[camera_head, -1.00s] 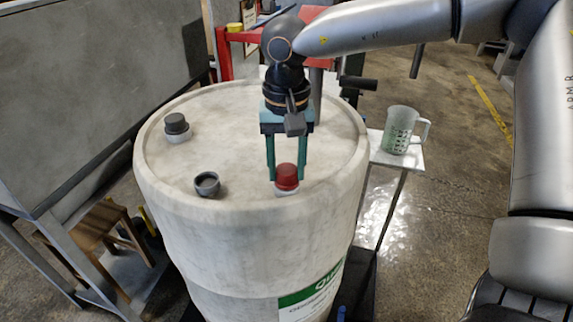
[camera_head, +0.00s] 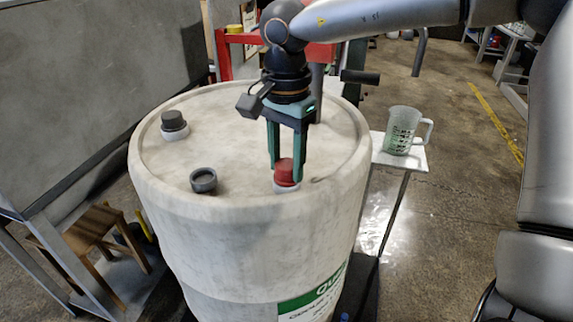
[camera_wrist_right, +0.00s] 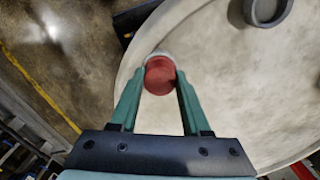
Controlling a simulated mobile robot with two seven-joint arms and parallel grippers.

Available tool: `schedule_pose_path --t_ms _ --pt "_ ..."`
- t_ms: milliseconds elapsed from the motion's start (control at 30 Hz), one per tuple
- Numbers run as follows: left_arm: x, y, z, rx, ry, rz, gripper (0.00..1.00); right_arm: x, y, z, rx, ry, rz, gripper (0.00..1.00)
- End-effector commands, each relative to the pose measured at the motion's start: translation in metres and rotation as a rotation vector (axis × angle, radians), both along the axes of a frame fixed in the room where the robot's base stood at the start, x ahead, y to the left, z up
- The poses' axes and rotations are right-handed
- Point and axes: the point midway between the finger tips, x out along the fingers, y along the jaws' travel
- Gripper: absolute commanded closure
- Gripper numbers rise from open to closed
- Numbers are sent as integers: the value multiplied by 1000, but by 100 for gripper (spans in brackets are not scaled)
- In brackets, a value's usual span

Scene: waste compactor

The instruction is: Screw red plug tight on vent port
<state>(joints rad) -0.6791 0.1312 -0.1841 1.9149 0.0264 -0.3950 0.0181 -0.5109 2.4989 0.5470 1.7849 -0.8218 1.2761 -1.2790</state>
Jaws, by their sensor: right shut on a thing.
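The red plug (camera_head: 284,170) sits upright on the white vent port (camera_head: 285,186) near the front edge of the drum top. My right gripper (camera_head: 285,172) points straight down and is shut on the red plug, one green finger on each side. In the right wrist view the red plug (camera_wrist_right: 160,76) is between the fingertips (camera_wrist_right: 160,82), with a pale ring of the port behind it. Any gap under the plug is too small to tell. My left gripper is not in view.
The pale drum (camera_head: 240,240) has a dark open ring (camera_head: 203,180) left of the plug and a dark-capped port (camera_head: 173,121) farther back. A measuring jug (camera_head: 402,130) stands on a small white table (camera_head: 415,160) at the right. A wooden stool (camera_head: 95,225) is at the left.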

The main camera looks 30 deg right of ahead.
Motion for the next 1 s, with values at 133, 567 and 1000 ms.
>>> schedule_pose_path --t_ms 133,567,1000 --pt "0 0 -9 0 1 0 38 0 0 -1 -1 -3 -152 100" --pt "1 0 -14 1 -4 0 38 0 0 -2 0 -2 -239 100" --pt "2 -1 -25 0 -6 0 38 0 0 -2 0 -2 -638 100"
